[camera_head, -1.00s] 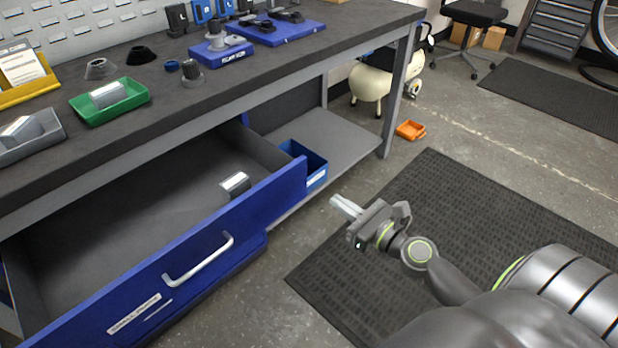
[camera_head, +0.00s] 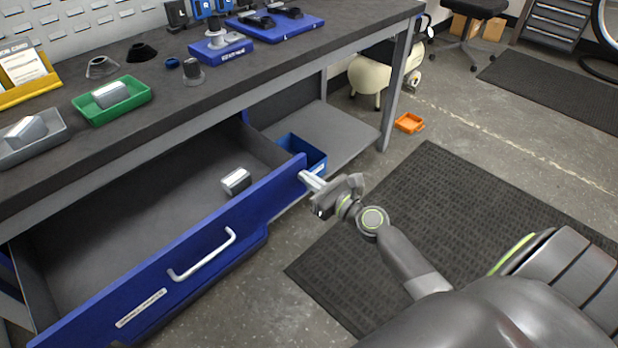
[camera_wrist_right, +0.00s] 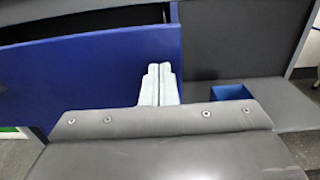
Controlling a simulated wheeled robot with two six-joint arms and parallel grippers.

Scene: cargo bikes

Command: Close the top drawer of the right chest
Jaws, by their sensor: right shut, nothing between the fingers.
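The open blue drawer (camera_head: 185,255) sticks out from under the workbench, with a silver handle (camera_head: 203,256) and a white label on its front. A small grey-and-white block (camera_head: 237,181) lies inside it. My right gripper (camera_head: 309,180) is shut and empty, its fingertips at the right end of the drawer front; I cannot tell whether they touch. In the right wrist view the shut fingers (camera_wrist_right: 159,84) point at the blue drawer front (camera_wrist_right: 95,75), near its right edge. My left gripper is not in view.
The workbench top (camera_head: 150,130) holds a green tray (camera_head: 112,101), a grey tray (camera_head: 35,140) and other parts. A blue bin (camera_head: 302,153) sits on the lower shelf beside the drawer. A black mat (camera_head: 440,215) and an orange tray (camera_head: 409,123) lie on the floor.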

